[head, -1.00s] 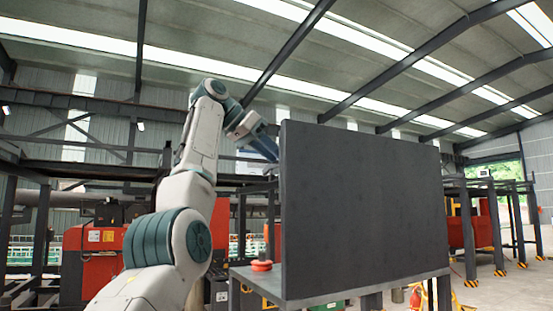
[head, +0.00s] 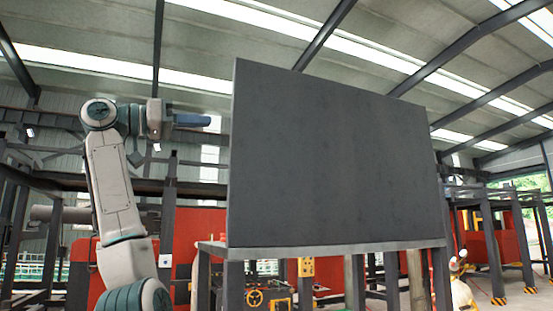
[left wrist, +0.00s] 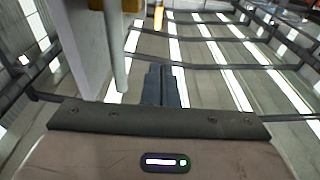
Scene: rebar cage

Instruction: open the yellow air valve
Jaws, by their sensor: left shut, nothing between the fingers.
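My left gripper (head: 208,121) is raised at the left of the head view, pointing right toward the upper left edge of a large dark panel (head: 335,155). In the left wrist view its fingers (left wrist: 162,72) are together, shut and empty. That view also shows a yellow part (left wrist: 131,5) at the top edge, above a grey pipe (left wrist: 116,50), and a thin yellow-orange piece (left wrist: 158,17) beside it. I cannot tell whether either is the air valve. No air valve shows clearly in the head view; the panel hides what is behind it. My right gripper is not in view.
The panel stands upright on a grey table (head: 325,249). Dark steel frames (head: 500,235) stand at the right. There is open air between my left gripper and the roof.

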